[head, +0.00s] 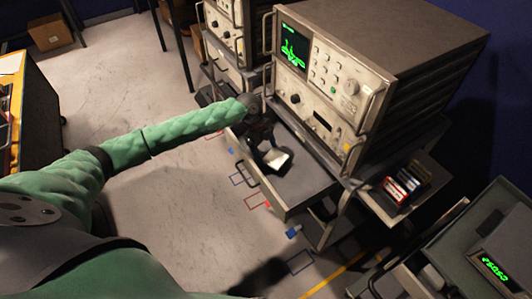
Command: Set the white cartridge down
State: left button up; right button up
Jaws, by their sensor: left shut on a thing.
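A white cartridge (277,160) is in my left gripper (267,150), low over the open drawer (295,190) under the large instrument rack. My left arm reaches in from the left with its green sleeve, and the dark gripper is shut on the cartridge. The cartridge looks tilted. I cannot tell whether its lower edge touches the drawer floor. The gripper's fingers are small and dark here. My right gripper is not in view.
A rack with a green screen (293,45) stands behind the drawer. A holder with red, white and blue cartridges (402,188) sits on a side shelf at the right. A cart with a green display (494,268) is at lower right. Open floor lies left.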

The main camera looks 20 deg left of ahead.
pick_arm(q)
jog(key=shift+f+p, duration=0.45)
jog(key=shift+f, duration=1.3)
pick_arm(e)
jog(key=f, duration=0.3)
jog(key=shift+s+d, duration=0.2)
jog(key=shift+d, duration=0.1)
pick_arm(q)
jog(key=o, duration=0.7)
jog(key=shift+f, duration=0.1)
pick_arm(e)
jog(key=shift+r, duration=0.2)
pick_arm(q)
jog(key=shift+r, duration=0.25)
jog(key=shift+w+a+r, duration=0.1)
jog(key=shift+r, duration=0.15)
jog(key=b+v, duration=0.3)
jog(key=v, duration=0.8)
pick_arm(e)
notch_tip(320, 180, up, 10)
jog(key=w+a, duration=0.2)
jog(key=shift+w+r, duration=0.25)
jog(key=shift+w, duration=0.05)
